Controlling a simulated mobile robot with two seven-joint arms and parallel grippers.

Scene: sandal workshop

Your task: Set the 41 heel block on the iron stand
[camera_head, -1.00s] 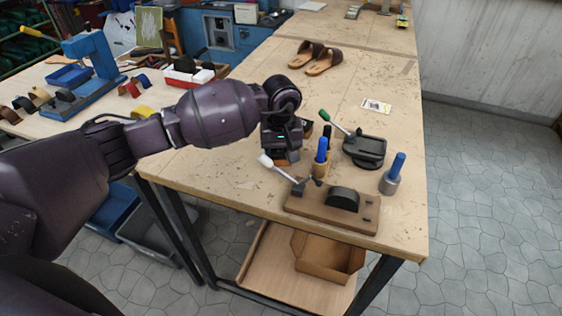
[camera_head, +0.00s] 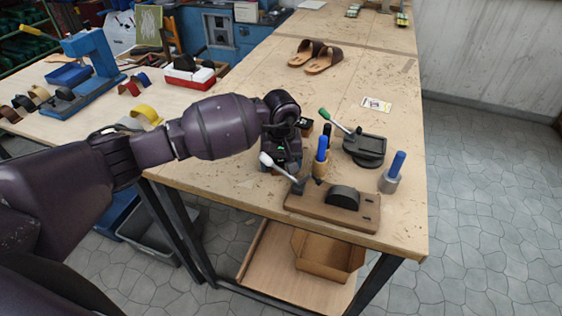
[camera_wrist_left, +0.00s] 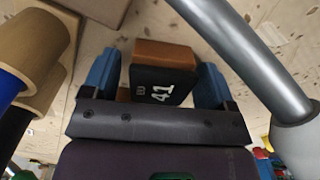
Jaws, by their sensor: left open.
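The 41 heel block (camera_wrist_left: 163,85) shows in the left wrist view, with a black face marked 41 and a brown top part. My left gripper (camera_wrist_left: 155,78) is open, with one blue finger pad on each side of the block; a grip is not visible. In the head view my left gripper (camera_head: 281,163) points down at the bench, hiding most or all of the block. A black metal device with a green-handled lever (camera_head: 365,147) and a wooden board with a black half-round form (camera_head: 342,197) stand nearby; I cannot tell which is the iron stand. My right gripper is not in view.
A white-knobbed lever (camera_head: 278,166) rises close beside my gripper. Sandals (camera_head: 316,56) lie farther back. The bench between sandals and tools is mostly clear.

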